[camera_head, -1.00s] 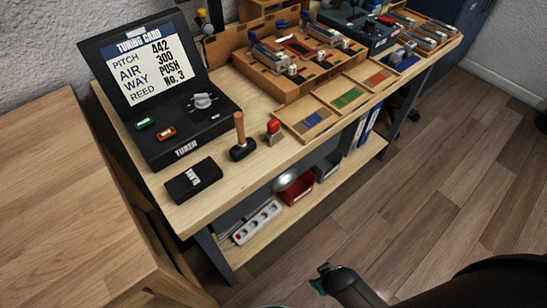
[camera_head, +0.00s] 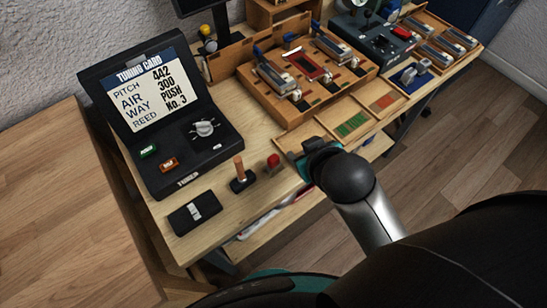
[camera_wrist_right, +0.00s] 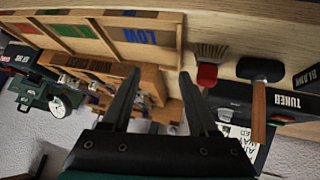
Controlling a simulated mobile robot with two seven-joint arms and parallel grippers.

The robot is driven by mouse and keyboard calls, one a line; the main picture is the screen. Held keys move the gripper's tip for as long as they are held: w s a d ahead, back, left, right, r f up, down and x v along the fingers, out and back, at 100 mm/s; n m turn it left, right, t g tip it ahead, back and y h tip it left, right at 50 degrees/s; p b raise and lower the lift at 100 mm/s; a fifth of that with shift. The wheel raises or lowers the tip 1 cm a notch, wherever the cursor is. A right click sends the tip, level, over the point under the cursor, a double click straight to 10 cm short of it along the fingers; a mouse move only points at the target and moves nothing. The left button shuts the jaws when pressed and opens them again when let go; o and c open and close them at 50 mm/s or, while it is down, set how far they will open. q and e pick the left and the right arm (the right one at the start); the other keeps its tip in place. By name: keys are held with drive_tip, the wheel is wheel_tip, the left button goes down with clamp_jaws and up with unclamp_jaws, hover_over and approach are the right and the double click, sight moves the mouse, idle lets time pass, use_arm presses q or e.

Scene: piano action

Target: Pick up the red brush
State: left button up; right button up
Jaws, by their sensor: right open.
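The red brush (camera_head: 273,162) stands on the bench top, its red handle upward, in the head view. It also shows in the right wrist view, with its red handle (camera_wrist_right: 207,74) and pale bristles just right of the right fingertip. My right gripper (camera_head: 308,158) is just to the right of the brush in the head view, above the bench's front edge. In the wrist view the right gripper's two fingers (camera_wrist_right: 159,73) are apart with nothing held between them. My left gripper is not in view.
A mallet with a wooden handle (camera_head: 239,168) stands close left of the brush. The black tuner case (camera_head: 182,168) and a small black box (camera_head: 194,212) lie further left. Shallow trays with coloured strips (camera_head: 352,123) and a wooden fixture (camera_head: 287,112) stand to the right and behind.

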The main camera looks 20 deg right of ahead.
drive_tip(key=w+a+r+n+t+y, duration=0.2)
drive_tip(key=w+a+r+t, duration=0.15)
drive_tip(key=r, duration=0.45)
drive_tip(key=w+a+r+n+t+y, duration=0.1)
drive_tip(key=w+a+r+n+t, duration=0.1)
drive_tip(key=w+r+t, duration=0.4)
drive_tip(key=w+a+r+n+t+y, duration=0.2)
drive_tip(key=w+a+r, duration=0.1)
drive_tip(key=r, duration=0.6)
drive_tip(key=s+a+r+n+y, duration=0.3)
drive_tip(key=a+r+n+y, duration=0.4)
drive_tip(key=r+n+y, duration=0.15)
drive_tip(key=s+a+r+n+g+y, duration=0.2)
drive_tip(key=s+a+n+g+y, duration=0.75)
drive_tip(key=n+g, duration=0.5)
drive_tip(key=s+a+f+n+g+h, duration=0.3)
drive_tip(key=s+f+n+g, duration=0.1)
drive_tip(key=f+n+g, duration=0.25)
drive_tip(key=n+t+h, duration=0.1)
drive_tip(key=n+h, duration=0.2)
drive_tip(key=h, duration=1.6)
hover_over(273, 158)
wheel_tip(273, 158, down, 16)
drive_tip(key=f, duration=0.9)
drive_tip(key=shift+w+f, duration=0.35)
drive_tip(key=shift+f, duration=0.05)
drive_tip(key=shift+s+f, duration=0.15)
drive_tip(key=shift+f, duration=1.2)
drive_tip(key=shift+s+f, duration=0.15)
drive_tip(key=shift+f, duration=1.15)
